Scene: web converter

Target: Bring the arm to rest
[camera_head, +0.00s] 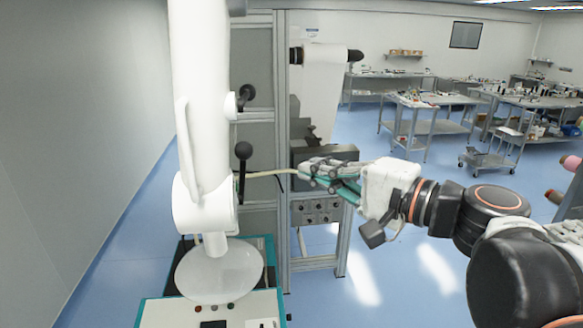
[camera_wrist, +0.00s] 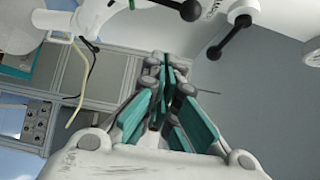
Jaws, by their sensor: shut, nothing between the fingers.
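My gripper (camera_head: 306,170) is at the end of my arm, which reaches in from the lower right in the head view. It points left, in front of the grey machine frame. In the wrist view my gripper (camera_wrist: 165,62) has its grey and teal fingers drawn together at the tips. It is shut and nothing shows between the fingers.
A white column (camera_head: 200,100) with black-knobbed levers (camera_head: 243,152) stands left of my gripper. A control panel (camera_head: 316,211) sits on the machine frame behind it. Workbenches (camera_head: 425,100) stand at the back right. Blue floor (camera_head: 400,285) is clear below my arm.

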